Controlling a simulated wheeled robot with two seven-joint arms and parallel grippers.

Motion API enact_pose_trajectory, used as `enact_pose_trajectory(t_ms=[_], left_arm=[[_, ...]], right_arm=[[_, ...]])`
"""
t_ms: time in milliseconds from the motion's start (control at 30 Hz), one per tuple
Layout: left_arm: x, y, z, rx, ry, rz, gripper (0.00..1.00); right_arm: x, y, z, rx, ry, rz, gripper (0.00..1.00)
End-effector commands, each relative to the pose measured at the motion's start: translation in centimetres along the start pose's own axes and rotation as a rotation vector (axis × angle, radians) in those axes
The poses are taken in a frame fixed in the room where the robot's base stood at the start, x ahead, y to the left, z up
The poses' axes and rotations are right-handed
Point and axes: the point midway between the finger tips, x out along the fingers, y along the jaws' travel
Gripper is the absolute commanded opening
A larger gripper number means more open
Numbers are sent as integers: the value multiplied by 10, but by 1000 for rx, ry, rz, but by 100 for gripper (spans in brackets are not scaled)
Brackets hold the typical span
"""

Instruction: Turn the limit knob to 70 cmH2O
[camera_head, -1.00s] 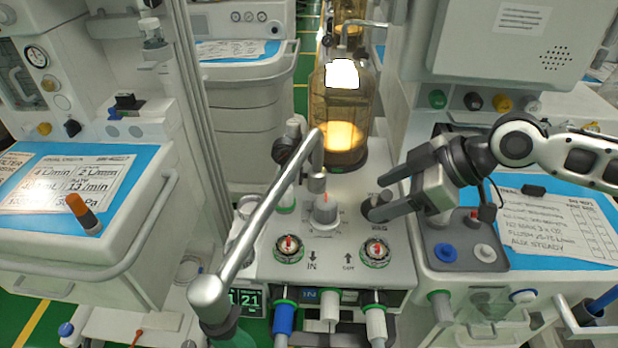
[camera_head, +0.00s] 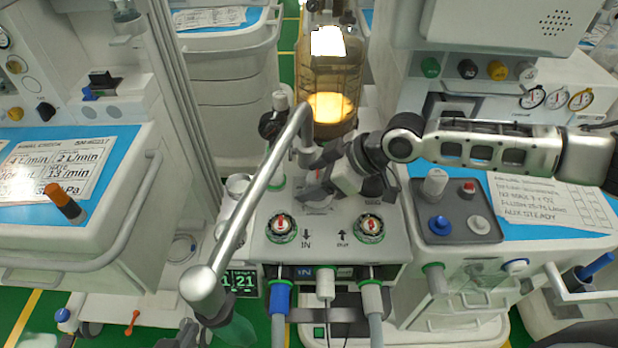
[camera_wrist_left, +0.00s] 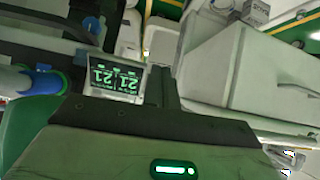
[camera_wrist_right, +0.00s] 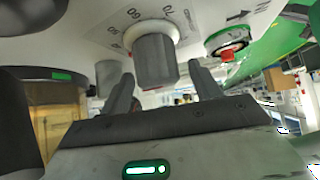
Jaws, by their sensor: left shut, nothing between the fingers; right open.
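The limit knob (camera_wrist_right: 155,58) is a grey ribbed knob on a white dial plate with printed numbers, 70 and 60 among them, in the right wrist view. My right gripper (camera_wrist_right: 160,85) is open, its fingertips either side of the knob's near end; contact is not clear. In the head view my right gripper (camera_head: 318,188) reaches in from the right over the panel and largely hides the knob. My left gripper (camera_wrist_left: 165,88) is shut and empty in the left wrist view, low beside the green bag. In the head view it shows only partly at the bottom edge (camera_head: 186,333).
A metal bag arm (camera_head: 255,205) slants across the panel's left side, with a green bag (camera_head: 238,333) under it. The amber canister (camera_head: 328,90) stands behind. Two red-marked valves (camera_head: 282,226) (camera_head: 370,226) are in front. Another grey knob (camera_wrist_right: 108,75) is beside the limit knob.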

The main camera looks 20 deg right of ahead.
Motion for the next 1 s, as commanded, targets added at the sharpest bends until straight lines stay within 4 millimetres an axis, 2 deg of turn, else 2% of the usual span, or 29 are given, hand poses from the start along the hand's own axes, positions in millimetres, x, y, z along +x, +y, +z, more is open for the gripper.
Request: enact_pose_trajectory(t_ms=[200,467,500,600,667,1000], left_arm=[[2,-1,-6,3,13,-2,0],[2,-2,-7,2,15,-3,0],[2,-1,-7,2,15,-3,0],[2,-1,-7,1,16,-3,0],[2,-1,-7,0,15,-3,0],[-5,0,-9,-2,8,-2,0]], right_arm=[[17,0,0,-1,-1,0,63],[18,0,0,0,0,1,63],[18,0,0,0,0,1,60],[18,0,0,0,0,1,32],[18,0,0,0,0,1,18],[16,0,-1,24,-1,22,18]])
